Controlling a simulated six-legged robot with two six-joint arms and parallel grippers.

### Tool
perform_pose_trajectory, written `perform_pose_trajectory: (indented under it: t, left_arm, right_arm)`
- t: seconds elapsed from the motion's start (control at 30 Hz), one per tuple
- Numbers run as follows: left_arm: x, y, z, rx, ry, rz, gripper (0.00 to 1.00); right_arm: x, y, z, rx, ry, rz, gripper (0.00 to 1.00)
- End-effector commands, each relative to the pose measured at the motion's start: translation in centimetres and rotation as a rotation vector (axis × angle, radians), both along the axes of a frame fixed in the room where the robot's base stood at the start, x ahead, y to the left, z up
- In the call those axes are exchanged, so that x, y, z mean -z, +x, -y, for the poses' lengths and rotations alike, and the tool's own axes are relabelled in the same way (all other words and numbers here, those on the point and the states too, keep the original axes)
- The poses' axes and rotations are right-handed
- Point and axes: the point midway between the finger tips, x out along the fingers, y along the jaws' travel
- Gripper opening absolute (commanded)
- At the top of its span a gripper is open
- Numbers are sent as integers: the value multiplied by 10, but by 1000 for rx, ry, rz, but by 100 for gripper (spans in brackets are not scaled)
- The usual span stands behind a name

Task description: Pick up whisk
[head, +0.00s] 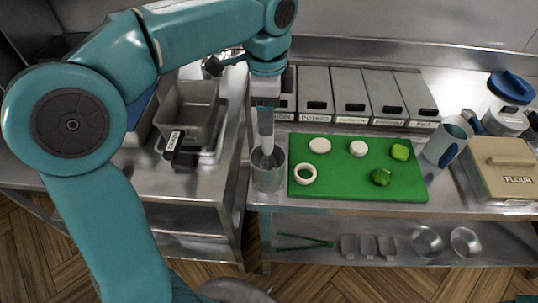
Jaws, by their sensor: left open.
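A whisk (266,130) stands upright, with its pale handle pointing up and its lower end inside a metal cup (268,179). The cup stands on the steel counter, left of the green cutting board. My left gripper (265,100) points straight down over the cup, at the top of the whisk handle. It is open. Its fingers are small and overlap the handle, so I cannot tell whether they touch it. The whisk's lower end is mostly hidden by the cup. My right gripper is not in view.
The green cutting board (350,188) holds white rounds and green pieces. Several lidded bins (350,95) line the back. A metal pan (186,104) sits left, past a counter gap. Tongs (304,242) lie below.

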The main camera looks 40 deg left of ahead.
Motion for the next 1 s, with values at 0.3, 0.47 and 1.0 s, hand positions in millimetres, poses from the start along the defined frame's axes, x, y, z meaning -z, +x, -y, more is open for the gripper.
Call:
perform_pose_trajectory:
  t: [0.3,0.47,1.0]
  left_arm:
    - [35,4,-1,0,0,-5,58]
    - [57,6,-1,0,1,-3,58]
    - [62,7,-1,1,0,0,0]
  right_arm:
    - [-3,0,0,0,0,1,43]
    - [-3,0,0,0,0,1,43]
    - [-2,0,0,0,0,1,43]
